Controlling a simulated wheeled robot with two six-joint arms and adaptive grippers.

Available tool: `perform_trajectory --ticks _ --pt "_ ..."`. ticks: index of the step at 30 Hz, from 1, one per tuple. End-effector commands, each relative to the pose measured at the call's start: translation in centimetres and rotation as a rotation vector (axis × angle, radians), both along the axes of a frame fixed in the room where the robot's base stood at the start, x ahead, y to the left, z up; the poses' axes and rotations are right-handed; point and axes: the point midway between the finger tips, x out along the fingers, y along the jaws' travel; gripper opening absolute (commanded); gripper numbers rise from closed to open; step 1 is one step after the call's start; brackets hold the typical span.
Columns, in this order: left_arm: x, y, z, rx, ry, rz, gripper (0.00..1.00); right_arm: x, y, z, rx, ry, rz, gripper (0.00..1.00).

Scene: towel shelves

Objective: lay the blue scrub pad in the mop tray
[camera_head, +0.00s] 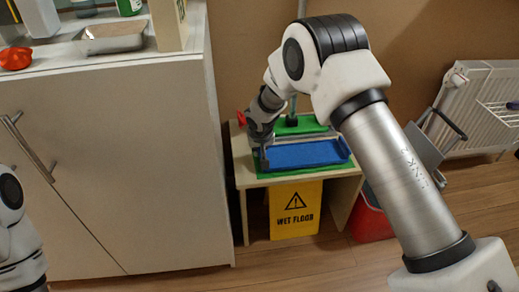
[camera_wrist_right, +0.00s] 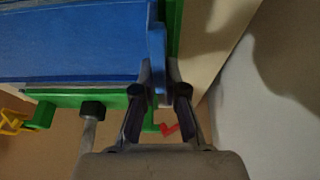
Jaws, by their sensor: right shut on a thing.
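The blue scrub pad (camera_head: 308,154) lies flat or nearly so over a green tray (camera_head: 276,172) on a low wooden stand. Green shows along the pad's left and front edges. The pad fills the upper left of the right wrist view (camera_wrist_right: 70,42). My right gripper (camera_head: 263,160) is at the pad's left end, and the wrist view shows its fingers (camera_wrist_right: 158,92) closed on a narrow edge of the pad. Whether the pad rests fully on the tray is hard to tell. My left gripper is out of view; only part of my left arm shows at lower left.
A green mop head (camera_head: 300,125) with a pole stands behind the pad. A yellow wet floor sign (camera_head: 295,210) and a red bucket (camera_head: 370,218) are below. A white cabinet (camera_head: 120,160) stands close on the left, a white radiator (camera_head: 480,105) at right.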

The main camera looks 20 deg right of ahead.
Motion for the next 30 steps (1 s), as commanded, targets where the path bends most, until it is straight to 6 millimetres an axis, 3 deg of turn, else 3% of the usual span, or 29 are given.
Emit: perform_trajectory --ticks 23,26,27,30 --pt "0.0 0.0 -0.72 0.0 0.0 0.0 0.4 0.0 0.0 -0.83 0.0 0.0 0.0 0.0" --pt "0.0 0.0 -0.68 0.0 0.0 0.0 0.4 0.0 0.01 -0.79 0.0 0.0 0.0 0.36" --pt "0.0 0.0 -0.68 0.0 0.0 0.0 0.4 0.0 0.01 -0.79 0.0 0.0 0.0 0.4" --pt "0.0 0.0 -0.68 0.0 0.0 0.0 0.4 0.0 0.01 -0.8 0.0 0.0 0.0 0.4"
